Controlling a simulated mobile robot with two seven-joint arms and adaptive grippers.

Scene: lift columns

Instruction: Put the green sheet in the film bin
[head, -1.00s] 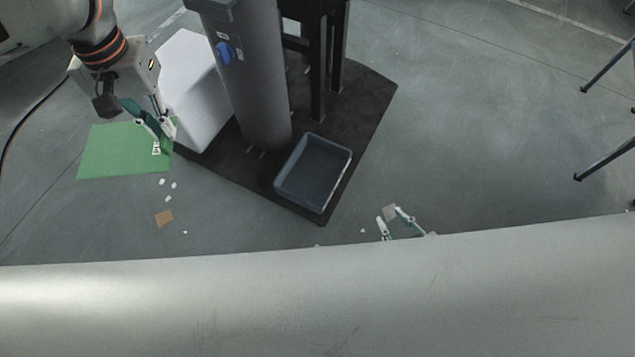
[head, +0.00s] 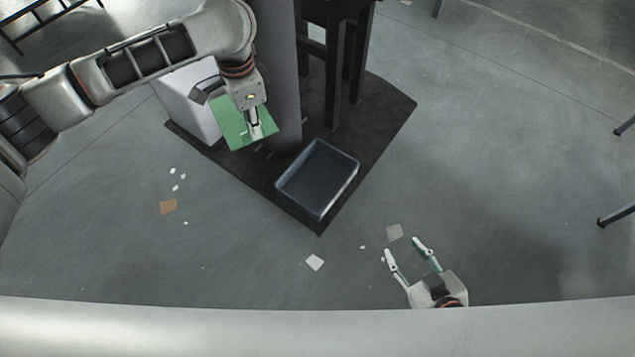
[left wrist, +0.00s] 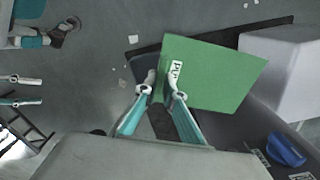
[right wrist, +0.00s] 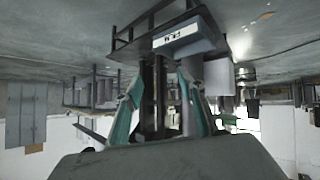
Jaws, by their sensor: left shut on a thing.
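My left gripper (head: 254,132) is shut on the green sheet (head: 228,122) and holds it up in front of the grey column. In the left wrist view the sheet (left wrist: 215,75) hangs from the fingertips (left wrist: 160,88) by an edge with a white label. A dark blue-grey open bin (head: 318,180), apparently the film bin, stands on the black mat, to the right of and nearer than the sheet. It looks empty. In the right wrist view the bin (right wrist: 183,48) shows a white label, too small to read surely. My right gripper (head: 402,248) is open and empty, apart from the bin.
A white box (head: 190,100) stands on the black mat (head: 385,110) left of the grey column (head: 282,60). A dark frame (head: 335,70) stands behind the bin. Small white scraps and a brown piece (head: 168,207) lie on the floor. The floor at right is mostly clear.

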